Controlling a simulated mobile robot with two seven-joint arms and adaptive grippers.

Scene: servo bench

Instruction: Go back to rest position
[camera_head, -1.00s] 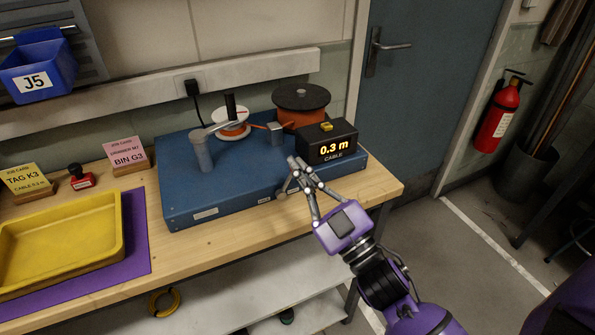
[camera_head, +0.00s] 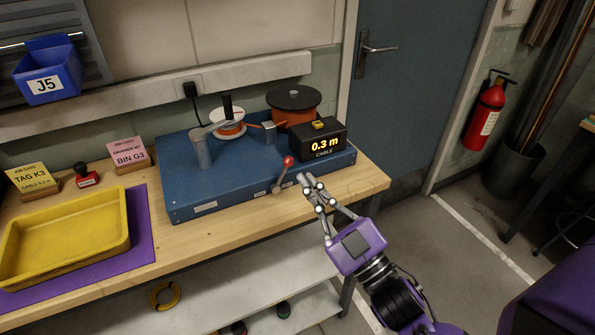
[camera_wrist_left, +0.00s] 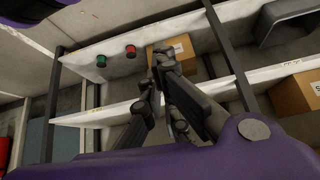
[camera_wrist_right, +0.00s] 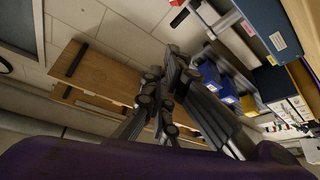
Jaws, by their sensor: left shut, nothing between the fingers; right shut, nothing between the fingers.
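My right gripper (camera_head: 305,180) is shut and empty in the head view. It hangs in front of the blue cable-measuring machine (camera_head: 230,195), to the right of a small lever with a red knob (camera_head: 288,161), apart from it. In the right wrist view its fingers (camera_wrist_right: 172,55) are together with nothing between them. My left gripper does not show in the head view. In the left wrist view its fingers (camera_wrist_left: 162,55) are shut and empty, in front of shelves.
The machine's display (camera_head: 322,140) reads 0.3 m. A yellow tray (camera_head: 128,243) lies on a purple mat (camera_head: 143,225) at the left of the wooden bench (camera_head: 365,188). Lower shelves (camera_head: 225,275) run below the bench. A fire extinguisher (camera_head: 484,115) hangs at the right. Open floor lies right of the bench.

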